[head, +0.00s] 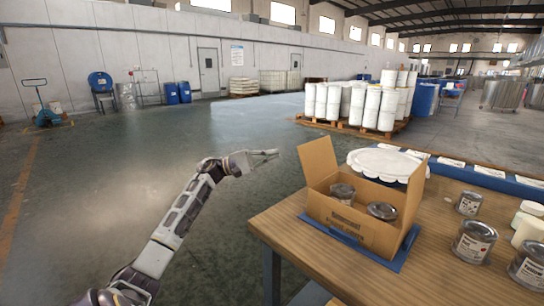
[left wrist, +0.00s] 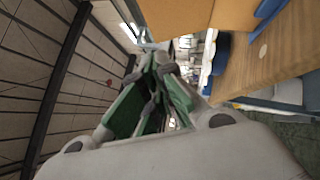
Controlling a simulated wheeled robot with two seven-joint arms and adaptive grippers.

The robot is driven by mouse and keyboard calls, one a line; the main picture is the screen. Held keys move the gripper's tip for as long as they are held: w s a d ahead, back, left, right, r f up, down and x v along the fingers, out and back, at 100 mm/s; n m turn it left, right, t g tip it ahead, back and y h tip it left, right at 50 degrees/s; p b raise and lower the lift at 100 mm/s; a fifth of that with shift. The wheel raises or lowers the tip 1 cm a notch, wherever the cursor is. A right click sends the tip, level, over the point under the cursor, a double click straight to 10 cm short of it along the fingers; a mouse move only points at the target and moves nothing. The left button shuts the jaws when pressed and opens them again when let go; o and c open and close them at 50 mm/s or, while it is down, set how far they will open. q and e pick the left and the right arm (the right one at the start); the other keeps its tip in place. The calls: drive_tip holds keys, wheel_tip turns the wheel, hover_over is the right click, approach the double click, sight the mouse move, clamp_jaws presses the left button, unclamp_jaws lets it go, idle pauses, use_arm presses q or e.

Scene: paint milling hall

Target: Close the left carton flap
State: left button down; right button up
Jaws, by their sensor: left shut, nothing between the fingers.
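The open carton (head: 350,228) stands on a wooden table. Its left flap (head: 318,160) stands up from the left side, and its right flap (head: 414,192) stands up on the other side. Two metal cans (head: 343,192) (head: 382,210) show inside. My left gripper (head: 274,154) is shut and empty, left of the left flap and apart from it, at about the height of the flap's upper part. In the left wrist view, the shut fingers (left wrist: 158,58) point towards the top, with brown cardboard (left wrist: 178,14) beside them. My right gripper is out of view.
The carton sits on a blue mat (head: 402,255) on the wooden table (head: 295,250). A white scalloped round item (head: 385,163) lies behind it. Several cans (head: 473,241) and white bottles (head: 528,228) stand on the right. Open floor lies left of the table.

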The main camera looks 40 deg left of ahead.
use_arm(q)
approach(321, 141)
drive_tip(key=w+a+f, duration=0.1)
drive_tip(key=w+a, duration=0.1)
drive_tip(key=shift+w+d+r+b, duration=0.2)
drive_tip(key=shift+d+r, duration=0.15)
drive_tip(key=shift+d, duration=0.5)
drive_tip(key=shift+w+d+r+b, duration=0.2)
drive_tip(key=shift+d+r, duration=0.1)
drive_tip(key=shift+d, duration=0.55)
drive_tip(key=shift+w+d+r+b, duration=0.2)
drive_tip(key=shift+d+r, duration=0.15)
drive_tip(key=shift+d, duration=0.45)
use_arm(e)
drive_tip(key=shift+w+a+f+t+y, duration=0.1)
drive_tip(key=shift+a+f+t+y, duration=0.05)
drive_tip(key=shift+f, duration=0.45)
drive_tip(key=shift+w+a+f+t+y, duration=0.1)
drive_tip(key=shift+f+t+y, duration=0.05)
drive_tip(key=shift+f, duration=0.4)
